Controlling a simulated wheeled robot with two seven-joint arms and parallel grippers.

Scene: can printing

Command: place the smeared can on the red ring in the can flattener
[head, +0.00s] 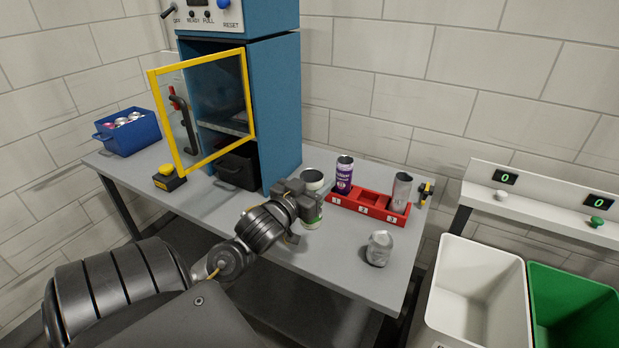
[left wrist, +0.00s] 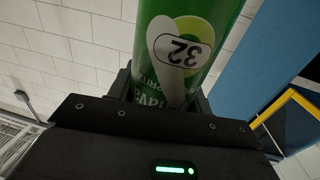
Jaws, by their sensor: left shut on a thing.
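My left gripper (head: 308,198) is shut on a green can, whose pale top (head: 312,177) shows above the jaws. The can is held near the front of the grey table, left of the red rack. I cannot tell whether its print is smeared. The blue can flattener (head: 275,110) stands at the back left, its yellow-framed door (head: 250,95) swung open. Inside is a pale plate (head: 236,122); no red ring is visible. My right gripper is not in view.
A red numbered rack (head: 370,213) holds a purple can (head: 344,175) and a silver can (head: 401,190). A dented silver can (head: 379,248) stands in front. A blue crate of cans (head: 127,136) sits left. White (head: 480,255) and green bins (head: 570,272) stand right.

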